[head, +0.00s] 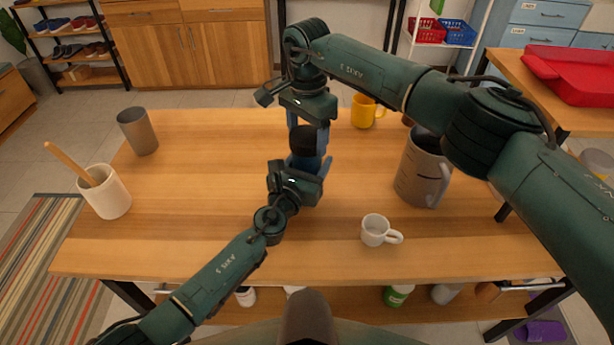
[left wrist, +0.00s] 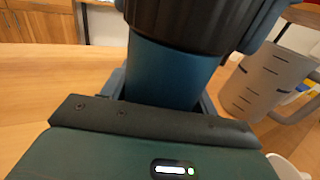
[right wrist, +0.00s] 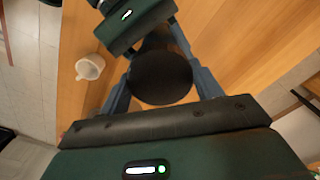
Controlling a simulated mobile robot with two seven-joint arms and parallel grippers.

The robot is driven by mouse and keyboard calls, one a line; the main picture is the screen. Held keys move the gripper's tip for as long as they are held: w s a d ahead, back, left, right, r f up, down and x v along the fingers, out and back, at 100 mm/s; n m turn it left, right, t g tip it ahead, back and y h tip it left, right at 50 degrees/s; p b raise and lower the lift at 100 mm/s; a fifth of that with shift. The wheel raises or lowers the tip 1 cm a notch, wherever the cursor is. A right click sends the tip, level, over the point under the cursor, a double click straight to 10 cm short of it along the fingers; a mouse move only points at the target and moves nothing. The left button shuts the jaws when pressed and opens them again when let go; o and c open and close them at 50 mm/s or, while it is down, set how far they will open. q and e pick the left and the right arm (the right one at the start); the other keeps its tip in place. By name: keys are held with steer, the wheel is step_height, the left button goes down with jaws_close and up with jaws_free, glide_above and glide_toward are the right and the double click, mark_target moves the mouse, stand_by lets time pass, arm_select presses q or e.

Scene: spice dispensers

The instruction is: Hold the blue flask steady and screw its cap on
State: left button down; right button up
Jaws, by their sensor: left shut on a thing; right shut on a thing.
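The blue flask (left wrist: 165,75) stands upright in the left wrist view, between the fingers of my left gripper (head: 308,172), which is shut on its body. The black cap (head: 303,140) sits at the top of the flask. My right gripper (head: 308,128) reaches down from above and is shut on the cap. In the right wrist view the round cap top (right wrist: 160,77) lies between the two fingers. The cap also shows at the top of the left wrist view (left wrist: 190,22). The thread between cap and flask is hidden, so I cannot tell how tightly it sits.
On the wooden table (head: 215,200) stand a grey measuring jug (head: 418,175) and white cup (head: 376,231) to the right, a yellow mug (head: 364,110) behind, and a grey tumbler (head: 138,131) and white pot with a wooden stick (head: 108,196) at left.

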steer(key=m, duration=0.6)
steer(key=shift+m, duration=0.3)
steer(key=m, duration=2.2)
steer(key=o, duration=1.2)
steer(key=shift+c, duration=0.2)
step_height(320, 180, up, 12)
